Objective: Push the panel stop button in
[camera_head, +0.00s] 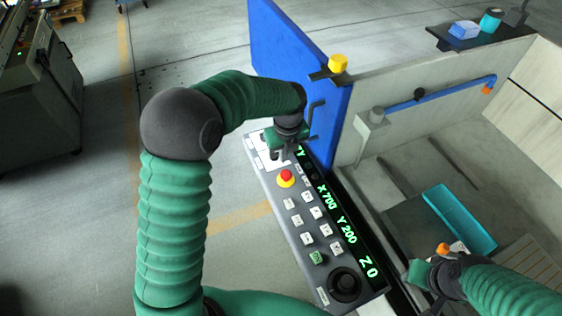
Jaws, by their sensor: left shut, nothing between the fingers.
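The panel stop button (286,178) is a red mushroom head on a yellow base, near the upper end of the dark control panel (318,264). My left gripper (279,153) is shut and empty. It points down over the panel's upper end, just above the button in the picture. A small gap shows between the fingers and the red head, and the button's top is in plain view. My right gripper (420,272) is at the lower right, beside the machine's tank edge and away from the button. Its fingers are too small and covered to judge.
The panel also carries white keys, a green key (317,257), a black dial (344,285) and a lit readout (337,215). A blue door (290,60) with a handle stands close behind my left gripper. A teal tray (460,218) lies in the tank.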

